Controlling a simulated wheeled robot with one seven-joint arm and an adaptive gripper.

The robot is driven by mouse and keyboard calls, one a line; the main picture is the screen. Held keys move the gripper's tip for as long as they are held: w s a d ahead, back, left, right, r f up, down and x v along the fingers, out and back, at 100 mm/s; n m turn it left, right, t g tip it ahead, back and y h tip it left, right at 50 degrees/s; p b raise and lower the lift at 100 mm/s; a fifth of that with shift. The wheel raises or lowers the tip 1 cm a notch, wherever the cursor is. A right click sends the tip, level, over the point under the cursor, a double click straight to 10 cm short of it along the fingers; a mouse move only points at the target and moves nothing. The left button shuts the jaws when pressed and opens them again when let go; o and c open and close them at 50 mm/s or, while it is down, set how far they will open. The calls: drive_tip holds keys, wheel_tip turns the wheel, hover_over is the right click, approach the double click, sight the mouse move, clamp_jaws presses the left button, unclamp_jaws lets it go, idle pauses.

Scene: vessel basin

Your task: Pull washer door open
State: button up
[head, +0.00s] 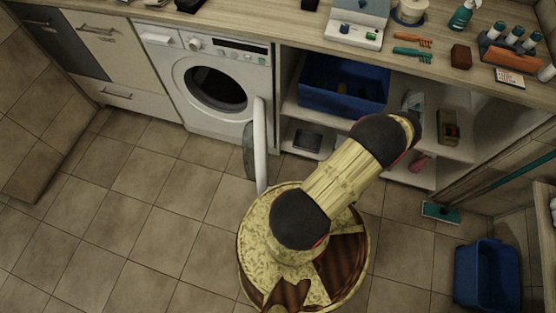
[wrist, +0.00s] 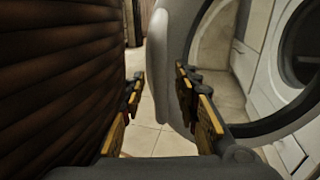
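The washer (head: 228,82) stands under the counter, with its dark round drum opening uncovered. Its door (head: 260,145) is swung well open, seen nearly edge-on and standing out from the front. In the wrist view the door (wrist: 168,40) shows as a white outer rim with a grey inner ring. My gripper (wrist: 160,75) is open, its two fingers apart. The right finger overlaps the ring side of the door, and the rim's edge shows between the fingers; I cannot tell if they touch. The gripper is hidden in the head view. The drum opening (wrist: 302,50) shows at the right.
White drawers (head: 130,97) stand left of the washer. Open shelves with a blue bin (head: 343,84) are to its right. A blue bucket (head: 487,275) and a mop head (head: 440,212) are at the right. The tiled floor (head: 130,220) at left is clear.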

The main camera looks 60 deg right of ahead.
drive_tip(key=v, duration=1.1)
drive_tip(key=shift+s, duration=0.15)
